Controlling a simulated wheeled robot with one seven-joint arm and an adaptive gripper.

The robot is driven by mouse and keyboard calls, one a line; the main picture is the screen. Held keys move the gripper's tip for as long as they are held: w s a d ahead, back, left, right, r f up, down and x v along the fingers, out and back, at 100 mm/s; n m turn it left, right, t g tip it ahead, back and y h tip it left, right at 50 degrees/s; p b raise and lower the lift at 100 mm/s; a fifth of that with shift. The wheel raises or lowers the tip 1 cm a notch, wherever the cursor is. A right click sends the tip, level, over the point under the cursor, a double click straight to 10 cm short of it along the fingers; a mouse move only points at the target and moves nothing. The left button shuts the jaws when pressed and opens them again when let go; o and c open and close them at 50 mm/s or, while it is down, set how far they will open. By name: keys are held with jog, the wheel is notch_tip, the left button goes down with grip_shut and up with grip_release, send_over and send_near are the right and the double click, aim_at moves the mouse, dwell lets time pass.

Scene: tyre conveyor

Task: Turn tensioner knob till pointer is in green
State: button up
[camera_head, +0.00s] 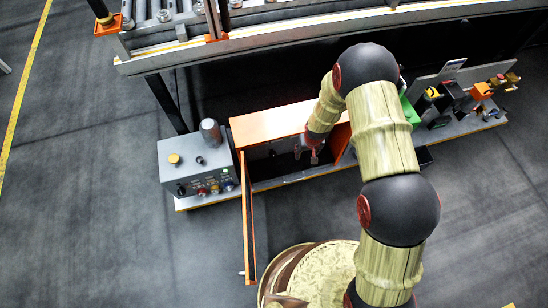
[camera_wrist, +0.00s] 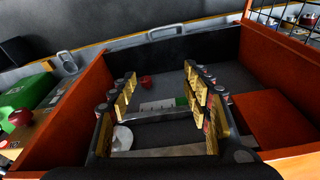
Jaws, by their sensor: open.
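An orange cabinet (camera_head: 270,125) stands with its door (camera_head: 248,215) open, and my gripper (camera_head: 312,155) reaches into its dark interior. In the wrist view my gripper (camera_wrist: 160,76) has its two fingers wide apart with nothing between them. Beyond and between the fingers, a small red knob-like part (camera_wrist: 146,82) sits on the dark inner surface. Nearer is a pale plate (camera_wrist: 158,105) with a green patch (camera_wrist: 181,101), which may be the scale. A white rounded part (camera_wrist: 122,137) shows beside the left finger. I cannot make out a pointer. The knob's identity is not certain.
The orange cabinet walls (camera_wrist: 88,105) rise close on both sides. A grey control box (camera_head: 205,170) with buttons stands left of the cabinet. A green item (camera_wrist: 28,92) and other small things lie on the bench to the right in the head view. A roller conveyor (camera_head: 290,25) runs behind.

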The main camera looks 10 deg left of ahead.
notch_tip(320, 180, down, 9)
jog(key=w+a+t, duration=0.1)
jog(key=w+a, duration=0.1)
jog(key=a, duration=0.1)
jog(key=t+y+b, duration=0.2)
jog(key=t+y, duration=0.5)
jog(key=t, duration=0.2)
send_near(274, 156)
jog(key=w+a, duration=0.1)
jog(key=w, duration=0.1)
jog(key=b+x, duration=0.1)
jog(key=x, duration=0.1)
jog(key=b+x, duration=0.1)
jog(key=x, duration=0.2)
jog(key=b+x, duration=0.1)
jog(key=x, duration=0.1)
jog(key=shift+w+a+f, duration=0.1)
jog(key=shift+a+f, duration=0.15)
jog(key=shift+f, duration=0.25)
jog(key=c, duration=0.4)
jog(key=c, duration=0.7)
jog(key=shift+c, duration=0.3)
